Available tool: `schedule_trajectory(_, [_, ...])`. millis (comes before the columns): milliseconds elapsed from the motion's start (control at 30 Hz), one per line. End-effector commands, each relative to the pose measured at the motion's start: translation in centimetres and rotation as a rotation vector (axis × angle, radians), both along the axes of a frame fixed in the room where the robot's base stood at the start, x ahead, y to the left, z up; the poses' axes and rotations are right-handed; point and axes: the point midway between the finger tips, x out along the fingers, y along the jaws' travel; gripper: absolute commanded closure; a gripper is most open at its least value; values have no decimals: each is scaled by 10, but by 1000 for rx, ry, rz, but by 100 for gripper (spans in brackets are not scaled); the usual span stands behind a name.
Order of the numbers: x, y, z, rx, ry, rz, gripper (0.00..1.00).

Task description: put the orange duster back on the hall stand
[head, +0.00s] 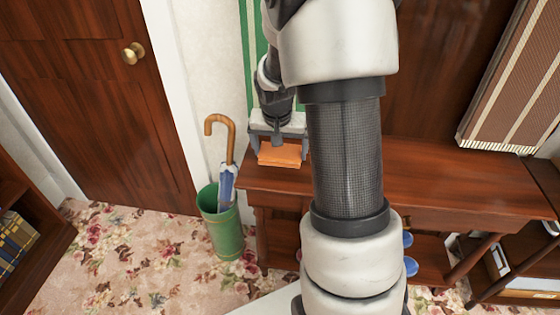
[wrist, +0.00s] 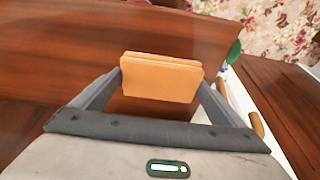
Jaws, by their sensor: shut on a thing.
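The orange duster (head: 281,154) is a flat, folded-looking block; it also shows in the wrist view (wrist: 162,77). My gripper (head: 280,143) is shut on it, one finger at each side; the fingers also show in the wrist view (wrist: 162,82). The hall stand (head: 440,185) is dark reddish wood with a flat top and a lower shelf. The duster is over the left end of its top. I cannot tell whether it touches the wood. My arm hides the middle of the stand.
A green umbrella bin (head: 222,228) with a blue umbrella (head: 227,185) stands on the floral carpet left of the stand. A brown striped panel (head: 515,85) is at the back right. Blue things (head: 409,255) are low under the stand. The top right of my arm looks clear.

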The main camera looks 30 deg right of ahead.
Motion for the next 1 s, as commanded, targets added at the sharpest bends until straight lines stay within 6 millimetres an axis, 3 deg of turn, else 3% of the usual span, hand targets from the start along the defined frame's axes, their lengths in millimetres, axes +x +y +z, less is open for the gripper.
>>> schedule_trajectory(200, [0, 0, -32, 0, 3, 2, 28])
schedule_trajectory(600, [0, 0, -38, 0, 1, 2, 28])
schedule_trajectory(633, [0, 0, -38, 0, 1, 2, 5])
schedule_trajectory(667, [0, 0, -37, 0, 0, 2, 0])
schedule_trajectory(1000, [-1, 1, -28, 1, 0, 1, 0])
